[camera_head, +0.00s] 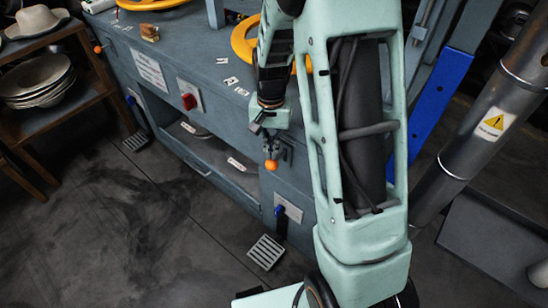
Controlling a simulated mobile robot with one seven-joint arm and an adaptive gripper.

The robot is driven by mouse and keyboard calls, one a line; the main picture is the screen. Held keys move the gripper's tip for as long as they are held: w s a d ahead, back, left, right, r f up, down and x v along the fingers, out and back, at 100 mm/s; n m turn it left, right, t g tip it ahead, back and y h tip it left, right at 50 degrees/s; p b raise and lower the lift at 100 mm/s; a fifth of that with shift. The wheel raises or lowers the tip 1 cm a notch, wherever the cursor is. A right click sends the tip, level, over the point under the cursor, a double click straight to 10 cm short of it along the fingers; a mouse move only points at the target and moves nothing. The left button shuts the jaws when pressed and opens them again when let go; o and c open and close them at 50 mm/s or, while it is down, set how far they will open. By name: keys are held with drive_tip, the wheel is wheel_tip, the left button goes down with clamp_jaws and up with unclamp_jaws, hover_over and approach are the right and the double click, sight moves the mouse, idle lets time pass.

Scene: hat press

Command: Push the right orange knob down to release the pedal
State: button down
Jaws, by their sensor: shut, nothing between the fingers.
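The right orange knob (271,165) is a small round ball at the front of the grey-blue press cabinet, below the table edge. My gripper (268,150) is shut and empty, right above the knob. I cannot tell whether the fingertips touch it. The right pedal (266,252) is a ridged grey plate near the floor, below the knob. A dark bar with a blue end (280,211) stands above the pedal. The left orange knob (98,49) is at the cabinet's far left end, above the left pedal (136,141).
The cabinet top (185,60) carries a yellow ring (243,44) partly hidden by my arm. A red switch (188,102) is on the cabinet front. A wooden shelf (95,95) with hats stands at the left. The dark floor (130,220) in front is clear.

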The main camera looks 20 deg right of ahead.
sight(272, 161)
drive_tip(key=shift+f, duration=0.1)
idle(0.4)
drive_tip(key=shift+f+b, duration=1.8)
drive_tip(key=shift+f, duration=0.7)
drive_tip(key=shift+r, duration=0.1)
wheel_tip(272, 161, up, 8)
drive_tip(key=p, duration=0.6)
drive_tip(key=shift+r, duration=0.1)
drive_tip(key=shift+w, duration=0.1)
